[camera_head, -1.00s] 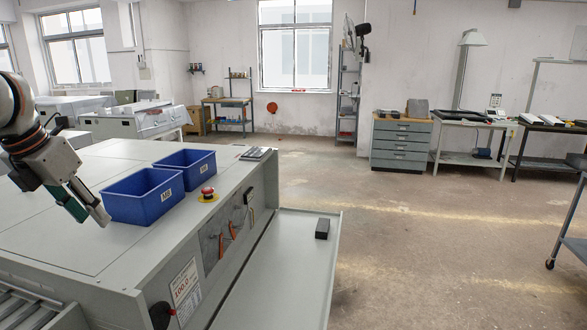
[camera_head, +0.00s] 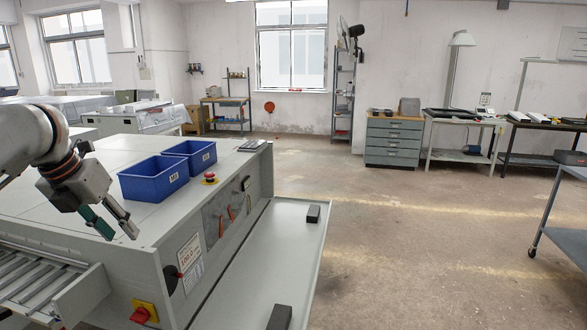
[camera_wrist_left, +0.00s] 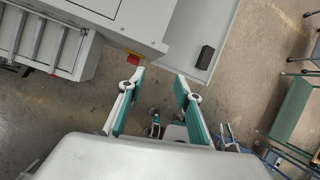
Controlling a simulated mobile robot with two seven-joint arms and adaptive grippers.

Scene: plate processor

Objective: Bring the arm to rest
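My left arm (camera_head: 42,145) comes in from the left in the head view, bent downward at the wrist. My left gripper (camera_head: 121,231) points down and to the right, in front of the grey plate processor (camera_head: 130,262) near its front edge in the picture. Its two teal-lined fingers are apart with nothing between them. In the left wrist view the same open gripper (camera_wrist_left: 160,77) shows, with bare floor between the tips. My right gripper is in neither view.
Two blue bins (camera_head: 153,178) and a red emergency button (camera_head: 209,177) are on the processor top. A roller rack (camera_head: 48,285) and a red-yellow switch (camera_head: 143,314) are at its near side. A grey tray (camera_head: 262,262) holds two dark blocks. Open floor (camera_head: 420,250) lies right.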

